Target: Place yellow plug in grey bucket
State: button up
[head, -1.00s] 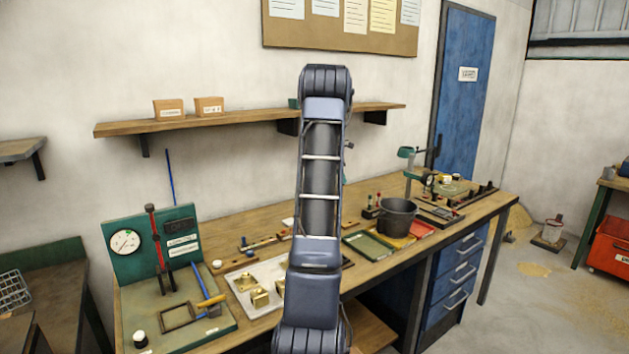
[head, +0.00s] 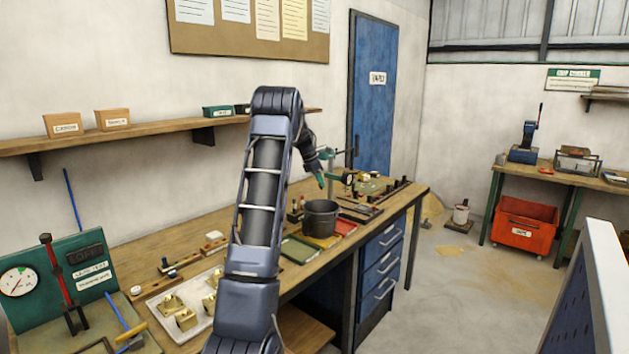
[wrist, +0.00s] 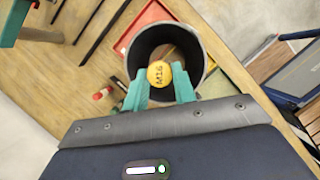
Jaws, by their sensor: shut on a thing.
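The yellow plug (wrist: 160,74), a round piece marked M16, is between the green fingertips of my gripper (wrist: 160,90) in the wrist view. My gripper is shut on it. The grey bucket (wrist: 203,48) lies beyond the plug in the wrist view, and the plug overlaps its near rim and opening. In the head view the bucket (head: 321,221) stands upright on the workbench, and my gripper (head: 321,181) is above it. The plug is too small to make out in the head view. The exact height above the rim is unclear.
Green (head: 299,252) and red (head: 345,228) trays lie by the bucket on the workbench (head: 213,258). Small red-topped items (wrist: 101,94) stand beside it. A green stand (head: 335,172) is behind it. A white tray with brass blocks (head: 203,322) is at the front left.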

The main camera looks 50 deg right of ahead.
aim_at(320, 187)
notch_tip(320, 187, down, 10)
dwell(0.9)
jog(key=shift+f, duration=0.15)
jog(key=o, duration=1)
notch_tip(320, 187, up, 6)
jog(key=shift+r, duration=0.55)
